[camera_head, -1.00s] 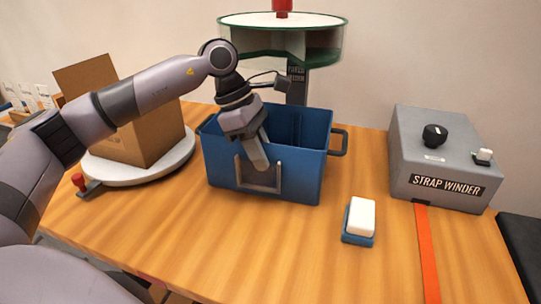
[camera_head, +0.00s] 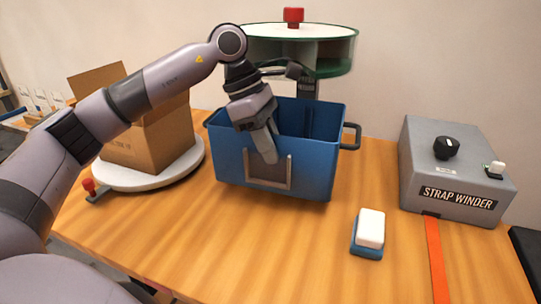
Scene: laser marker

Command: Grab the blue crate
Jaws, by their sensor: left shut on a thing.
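The blue crate (camera_head: 310,170) stands upright on the wooden table in the middle of the view. It is open at the top, with a dark handle on its right side and a grey frame on its front wall. My left gripper (camera_head: 268,152) reaches down over the crate's front wall and is shut on it, near the top of the grey frame. The exact contact of the fingers is partly hidden by the gripper itself. My right gripper is not in view.
A cardboard box (camera_head: 150,140) sits on a white turntable (camera_head: 130,178) at left. A green-rimmed round machine (camera_head: 300,42) stands behind the crate. A grey strap winder (camera_head: 425,165) with an orange strap (camera_head: 436,262) is at right. A white block (camera_head: 371,227) lies front right.

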